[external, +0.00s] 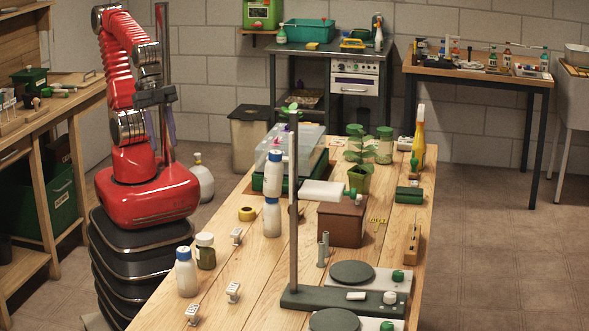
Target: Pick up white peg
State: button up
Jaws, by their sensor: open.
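I cannot tell for certain which thing is the white peg. Small white pieces lie on the wooden table: one (236,236) in the left middle, one (233,292) nearer, and one (193,315) at the near left edge. Each has dark marks too small to read. My gripper (161,128) is open and seems empty, pointing down beside my red arm. It is high up, left of the table and well apart from these white pieces.
White bottles (187,272) and a dark jar (205,251) stand along the table's left side. A tall stand (293,215) rises mid-table beside a brown box (341,223). A covered green tray (262,183) is farther back. Bare wood shows around the white pieces.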

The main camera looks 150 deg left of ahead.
jog(key=w+a+f+g, duration=0.3)
jog(key=w+a+f, duration=0.15)
jog(key=w, duration=0.55)
jog(key=m+g, duration=0.2)
jog(key=m, duration=0.7)
send_over(238, 231)
jog(key=shift+f, duration=2.05)
jog(key=shift+f, duration=4.3)
